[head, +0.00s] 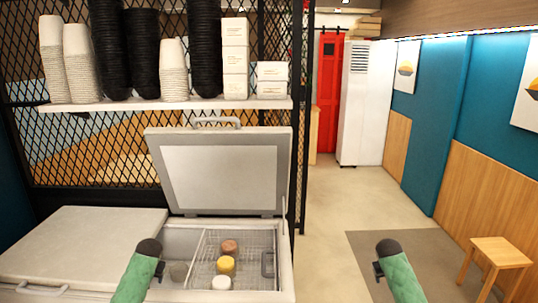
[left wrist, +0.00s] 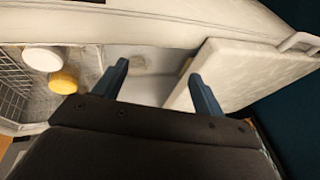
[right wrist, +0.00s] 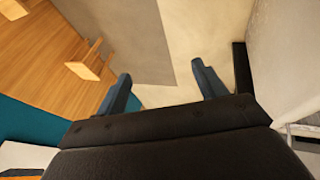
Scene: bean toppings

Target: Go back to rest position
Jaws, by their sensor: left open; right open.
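My left gripper (left wrist: 160,78) is open and empty in the left wrist view, above the chest freezer. My right gripper (right wrist: 162,82) is open and empty in the right wrist view, with only floor beyond its fingers. In the head view both green arms reach in from the bottom edge, the left in front of the freezer and the right over the floor to its right. The fingers do not show clearly there.
The chest freezer (head: 172,236) has one lid raised (head: 220,180) and the other lid (head: 90,240) down. Several capped tubs, including a yellow one (head: 225,265), stand in its wire basket. A wooden stool (head: 500,252) is at the right. The aisle floor (head: 345,195) is clear.

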